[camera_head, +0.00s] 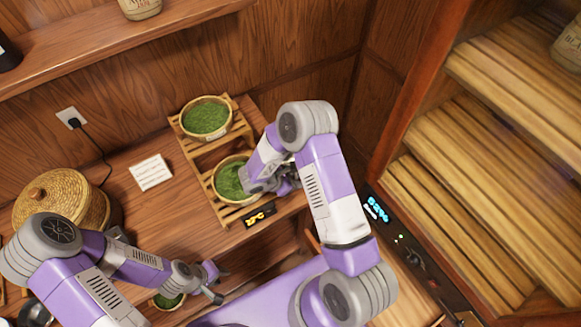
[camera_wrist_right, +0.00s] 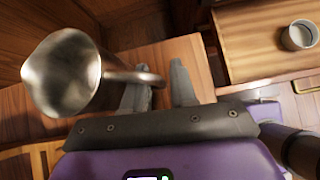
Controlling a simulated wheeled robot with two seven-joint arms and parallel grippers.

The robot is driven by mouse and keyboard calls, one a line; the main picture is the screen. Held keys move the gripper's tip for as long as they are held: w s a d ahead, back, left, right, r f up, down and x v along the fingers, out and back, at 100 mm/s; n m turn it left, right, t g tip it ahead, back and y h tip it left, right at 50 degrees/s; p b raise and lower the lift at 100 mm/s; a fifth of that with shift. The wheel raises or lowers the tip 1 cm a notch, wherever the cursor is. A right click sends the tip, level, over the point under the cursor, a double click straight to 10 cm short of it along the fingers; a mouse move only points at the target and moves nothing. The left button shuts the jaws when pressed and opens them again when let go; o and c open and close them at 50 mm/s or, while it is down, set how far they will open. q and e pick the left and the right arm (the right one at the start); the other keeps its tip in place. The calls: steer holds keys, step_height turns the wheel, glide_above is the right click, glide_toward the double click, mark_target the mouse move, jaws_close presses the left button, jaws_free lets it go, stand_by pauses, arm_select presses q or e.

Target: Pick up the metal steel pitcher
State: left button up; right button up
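The metal steel pitcher (camera_wrist_right: 62,74) shows at the left of the right wrist view, its wide mouth and spout facing the camera. Its handle (camera_wrist_right: 130,77) reaches right toward my right gripper (camera_wrist_right: 160,88). The two fingers are apart, with the handle's outer end in the gap near the left finger; I see no clear grip. In the head view my right gripper (camera_head: 284,180) is beside the lower green bowl, and I cannot make out the pitcher there. My left gripper (camera_head: 218,283) is open and empty, low near the counter's front.
Two bowls of green tea (camera_head: 207,117) (camera_head: 231,181) sit on a slatted wooden rack (camera_head: 188,147). A woven basket (camera_head: 62,200) and a white card (camera_head: 151,172) are left. A slatted shelf cabinet (camera_head: 470,190) stands right. A small metal cup (camera_wrist_right: 299,35) is upper right in the wrist view.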

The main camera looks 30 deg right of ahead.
jaws_close()
steer(key=shift+r, duration=0.15)
